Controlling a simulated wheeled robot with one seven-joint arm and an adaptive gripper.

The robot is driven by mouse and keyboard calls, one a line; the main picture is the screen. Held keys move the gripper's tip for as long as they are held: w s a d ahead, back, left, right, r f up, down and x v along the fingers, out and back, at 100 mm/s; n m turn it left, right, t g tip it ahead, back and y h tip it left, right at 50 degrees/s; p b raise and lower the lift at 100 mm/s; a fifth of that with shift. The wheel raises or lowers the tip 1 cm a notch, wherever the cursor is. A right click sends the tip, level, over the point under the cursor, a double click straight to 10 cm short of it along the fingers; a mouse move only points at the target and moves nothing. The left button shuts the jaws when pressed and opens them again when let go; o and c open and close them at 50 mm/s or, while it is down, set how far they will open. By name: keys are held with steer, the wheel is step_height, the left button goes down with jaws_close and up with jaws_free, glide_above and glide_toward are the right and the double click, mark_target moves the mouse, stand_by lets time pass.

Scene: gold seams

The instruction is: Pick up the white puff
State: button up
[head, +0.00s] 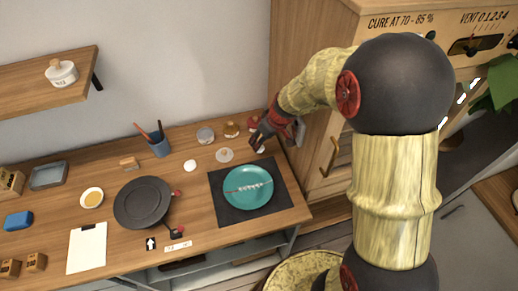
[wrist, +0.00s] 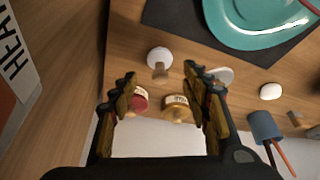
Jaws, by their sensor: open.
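The white puff (wrist: 159,56), a round white head with a short wooden handle, is on the wooden worktop near the dark mat. In the head view the white puff (head: 261,150) shows only as a small pale patch just beneath my gripper (head: 258,143). In the wrist view my gripper (wrist: 160,76) is open, its two fingers spread on either side of the puff's handle. The puff appears ahead of the fingertips, and nothing is held. I cannot tell whether the fingers touch it.
A teal plate (head: 239,194) lies on the dark mat (head: 279,189). A red-banded jar (wrist: 138,100) and a gold jar (wrist: 175,107) stand near the fingers. A wooden cabinet (head: 328,150) stands at right.

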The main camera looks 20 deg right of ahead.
steer(key=shift+b+x, duration=0.7)
steer(key=shift+x, duration=2.15)
steer(key=shift+r, duration=0.1)
steer(key=shift+c, duration=0.9)
steer(key=c, duration=0.7)
steer(key=shift+c, duration=0.3)
